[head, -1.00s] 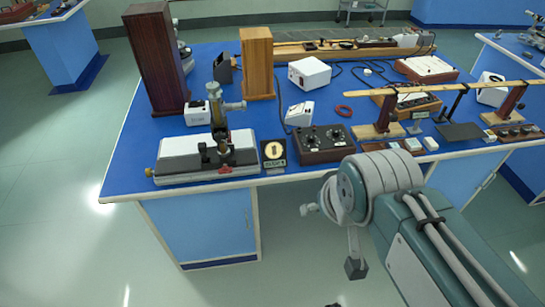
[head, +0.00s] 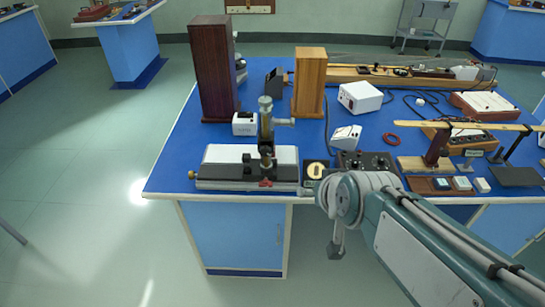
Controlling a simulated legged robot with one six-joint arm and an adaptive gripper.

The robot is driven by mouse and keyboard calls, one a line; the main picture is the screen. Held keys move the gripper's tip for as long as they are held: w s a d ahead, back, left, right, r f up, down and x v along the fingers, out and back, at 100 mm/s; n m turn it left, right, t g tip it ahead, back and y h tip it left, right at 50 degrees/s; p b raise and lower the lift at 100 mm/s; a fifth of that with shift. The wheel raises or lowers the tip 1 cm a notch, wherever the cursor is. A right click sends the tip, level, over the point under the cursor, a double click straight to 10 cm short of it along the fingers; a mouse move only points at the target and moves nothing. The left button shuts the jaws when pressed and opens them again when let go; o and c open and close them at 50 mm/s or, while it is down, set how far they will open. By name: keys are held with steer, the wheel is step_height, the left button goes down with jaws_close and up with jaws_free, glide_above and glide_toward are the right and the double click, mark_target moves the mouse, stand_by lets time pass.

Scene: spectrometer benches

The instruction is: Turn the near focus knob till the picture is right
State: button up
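A travelling microscope (head: 266,125) stands upright at the front left of the blue bench in the head view. Its pale, dark-edged base (head: 225,172) runs along the front edge. Small dark knobs (head: 267,152) sit low on its column; I cannot tell which is the near focus knob. A small card with a pale round picture (head: 315,169) stands right of the base; its detail is too small to judge. My gripper (head: 337,249) seems to be the dark end hanging below my arm, in front of the bench and apart from the microscope. Its fingers cannot be made out.
A dark box with knobs (head: 365,161) stands right of the card, partly behind my arm. Tall dark (head: 213,70) and light (head: 309,82) wooden boxes stand behind the microscope. A white device (head: 346,136) and red ring (head: 390,140) lie right. Floor (head: 80,190) left of the bench is clear.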

steer(key=w+a+f+t, duration=0.45)
steer(key=w+a, duration=0.25)
steer(key=w, duration=0.3)
steer(key=t+h, duration=0.3)
steer(key=t, duration=0.2)
glide_toward(265, 153)
steer(key=w, duration=1)
steer(key=shift+d+r, duration=0.1)
steer(key=shift+d, duration=0.15)
jaws_close()
